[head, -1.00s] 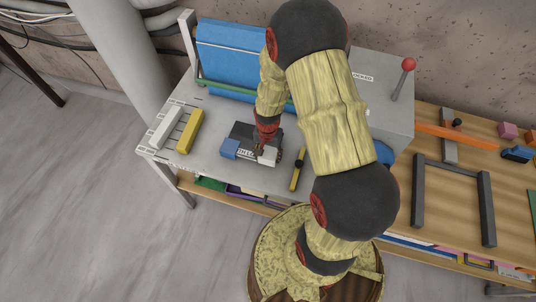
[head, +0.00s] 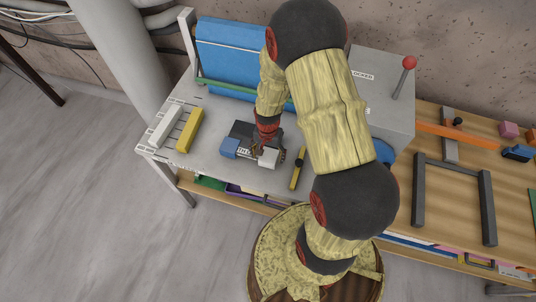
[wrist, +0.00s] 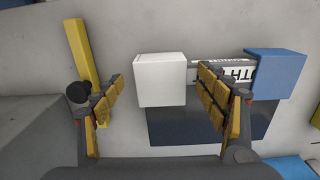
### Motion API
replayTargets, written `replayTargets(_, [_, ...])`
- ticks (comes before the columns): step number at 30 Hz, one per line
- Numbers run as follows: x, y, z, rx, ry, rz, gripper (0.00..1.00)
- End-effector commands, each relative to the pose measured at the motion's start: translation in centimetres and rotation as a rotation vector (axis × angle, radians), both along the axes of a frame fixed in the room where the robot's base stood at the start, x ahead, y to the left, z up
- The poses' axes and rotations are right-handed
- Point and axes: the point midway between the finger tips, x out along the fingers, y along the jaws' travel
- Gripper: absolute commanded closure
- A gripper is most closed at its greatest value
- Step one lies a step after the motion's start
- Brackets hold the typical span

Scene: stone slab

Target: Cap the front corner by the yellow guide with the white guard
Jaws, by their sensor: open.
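The white guard (head: 268,159) is a small white block at the slab's front corner on the side of the yellow guide. The dark slab (head: 242,130) lies on the grey table. In the wrist view the guard (wrist: 161,80) overlaps the corner of the slab (wrist: 190,128); its underside is hidden. The yellow guide (head: 297,172), a thin bar with a black knob, stands apart to the right; it also shows in the wrist view (wrist: 82,50). My gripper (head: 269,152) is open, with fingers (wrist: 160,100) on either side of the guard, apart from it.
A blue block (head: 230,148) sits at the slab's other front corner. A printed label (wrist: 212,70) lies between the blocks. White (head: 165,126) and yellow (head: 189,130) bars lie left. A blue panel (head: 232,48) and red-knobbed lever (head: 409,62) stand behind.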

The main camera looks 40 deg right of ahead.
Motion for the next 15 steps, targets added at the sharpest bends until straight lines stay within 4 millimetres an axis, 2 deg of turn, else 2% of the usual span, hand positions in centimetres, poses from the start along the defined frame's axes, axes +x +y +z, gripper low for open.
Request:
replayTargets(5, [0.1,0.0,1.4,-0.001,-0.002,0.000,0.27])
replayTargets(15, [0.2,0.0,8.1,-0.001,-0.005,0.000,0.27])
